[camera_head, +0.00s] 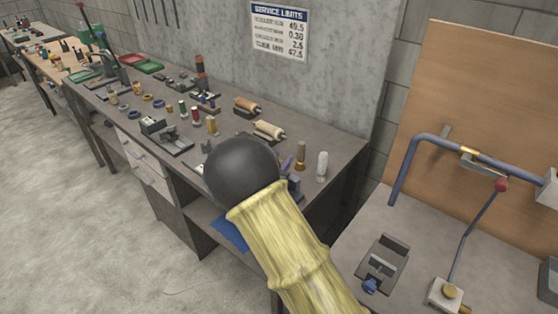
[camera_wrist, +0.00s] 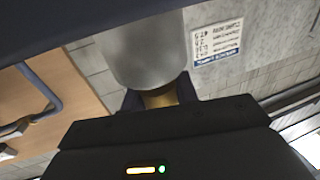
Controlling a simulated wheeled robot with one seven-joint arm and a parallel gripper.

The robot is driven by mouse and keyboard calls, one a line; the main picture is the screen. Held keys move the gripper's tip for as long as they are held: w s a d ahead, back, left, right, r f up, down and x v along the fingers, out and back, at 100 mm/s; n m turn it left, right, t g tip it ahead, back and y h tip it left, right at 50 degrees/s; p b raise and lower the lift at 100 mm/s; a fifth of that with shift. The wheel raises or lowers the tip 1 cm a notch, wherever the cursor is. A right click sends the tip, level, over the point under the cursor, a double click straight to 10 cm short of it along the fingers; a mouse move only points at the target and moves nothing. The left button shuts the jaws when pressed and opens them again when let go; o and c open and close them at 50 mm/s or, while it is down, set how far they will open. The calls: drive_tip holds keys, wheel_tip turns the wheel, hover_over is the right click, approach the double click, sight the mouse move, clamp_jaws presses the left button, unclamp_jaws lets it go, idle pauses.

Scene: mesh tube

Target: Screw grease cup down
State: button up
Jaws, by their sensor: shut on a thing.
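In the wrist view my gripper (camera_wrist: 160,95) is shut on a brass-coloured piece (camera_wrist: 161,98) between its dark fingers. A wide pale grey cylinder (camera_wrist: 143,50) adjoins this piece and fills the upper middle of the view. I cannot tell for sure whether the two are one part, or whether this is the grease cup. The far end of the cylinder is cut off by a dark shape along the top edge. In the head view my gripper does not show.
A dark bench (camera_head: 340,150) on the left carries several small parts and tools. The right bench holds a bent blue pipe (camera_head: 405,170), a red-knobbed lever (camera_head: 478,230) and a small dark fixture (camera_head: 383,262). A wooden panel (camera_head: 480,90) stands behind it. My yellow-sleeved arm crosses the view.

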drive_tip(key=m+g+h, duration=0.1)
drive_tip(key=h, duration=0.1)
drive_tip(key=m+g+h, duration=0.1)
drive_tip(key=m, duration=0.1)
drive_tip(key=m+g+h+p, duration=0.1)
drive_tip(key=h, duration=0.1)
drive_tip(key=shift+s+d+g+h, duration=0.15)
drive_tip(key=shift+d+g+h, duration=0.15)
drive_tip(key=shift+g, duration=0.1)
drive_tip(key=shift+s+d+m+g+h, duration=0.1)
drive_tip(key=shift+s+m+g+h, duration=0.05)
drive_tip(key=shift+m+g+h, duration=0.65)
drive_tip(key=shift+s+d+m+g+h, duration=0.1)
drive_tip(key=shift+m+g+h, duration=0.5)
drive_tip(key=shift+m+g, duration=0.4)
drive_tip(key=shift+g, duration=0.6)
drive_tip(key=o, duration=1)
drive_tip(key=b+v, duration=0.1)
drive_tip(key=v, duration=0.4)
drive_tip(key=b+v, duration=0.1)
drive_tip(key=v, duration=0.5)
drive_tip(key=b+v, duration=0.1)
drive_tip(key=v, duration=0.5)
drive_tip(key=shift+s+a+f, duration=0.15)
drive_tip(key=shift+a+f, duration=0.1)
drive_tip(key=shift+f, duration=0.05)
